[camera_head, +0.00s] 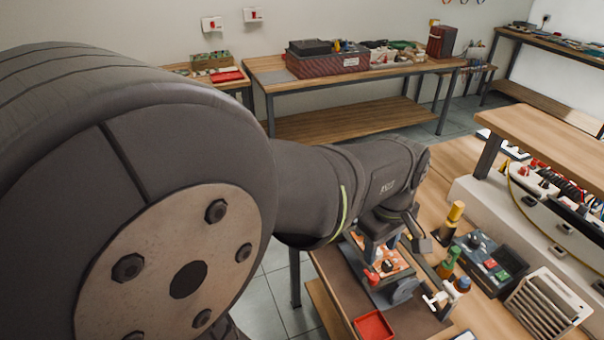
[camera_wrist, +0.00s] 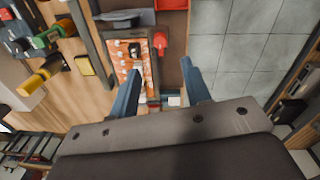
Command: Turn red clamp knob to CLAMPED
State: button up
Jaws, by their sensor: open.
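The red clamp knob (camera_head: 371,276) sits at the near left edge of an orange plate (camera_head: 398,266) on the workbench. In the wrist view the red knob (camera_wrist: 162,41) is beside the orange plate (camera_wrist: 122,58), ahead of my fingers. My gripper (camera_wrist: 160,68) is open, with its two blue-grey fingers spread apart and nothing seen between their tips. The fingers appear apart from the knob. In the head view my arm partly covers the plate. No CLAMPED marking is readable.
A dark knob (camera_wrist: 134,43) stands on the plate. A red tray (camera_head: 373,325) lies at the near bench edge. Bottles (camera_head: 448,262), a dark control box (camera_head: 490,262) and a slotted beige rack (camera_head: 548,306) stand to the right. Floor is open at left.

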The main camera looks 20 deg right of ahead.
aim_at(374, 277)
jog(key=f, duration=0.9)
jog(key=shift+d+f, duration=0.2)
jog(key=shift+f, duration=0.15)
grip_shut()
